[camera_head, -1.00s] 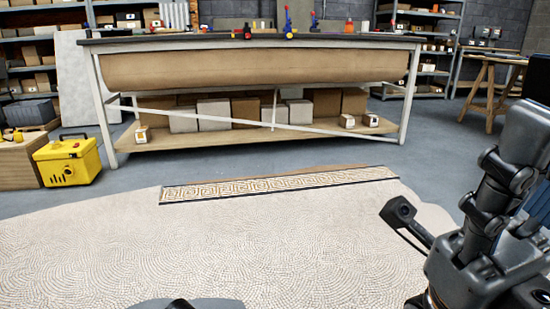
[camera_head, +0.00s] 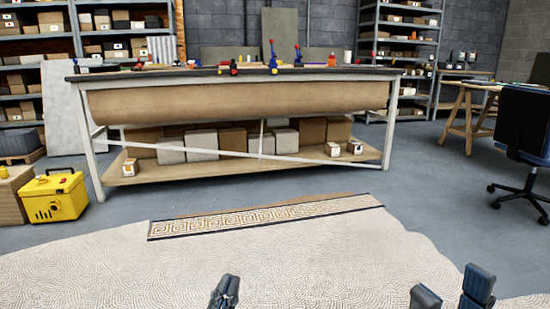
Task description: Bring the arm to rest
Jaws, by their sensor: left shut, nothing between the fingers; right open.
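My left gripper (camera_head: 225,291) shows at the bottom edge, just left of the middle. Its fingers are together with nothing between them, over the pale mosaic panel (camera_head: 330,262). My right gripper (camera_head: 452,291) shows at the bottom right with its two dark fingers apart and empty, in front of the panel's right part. Only the finger ends of both grippers are in view; both arms are below the picture. A Greek-key border strip (camera_head: 265,217) lies along the panel's far edge. Neither gripper holds anything.
A long workbench (camera_head: 80,77) with a paper roll (camera_head: 240,100) and boxes beneath stands beyond the panel. A yellow case (camera_head: 54,195) is on the left, an office chair (camera_head: 524,130) on the right. Grey floor (camera_head: 440,190) between them is clear.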

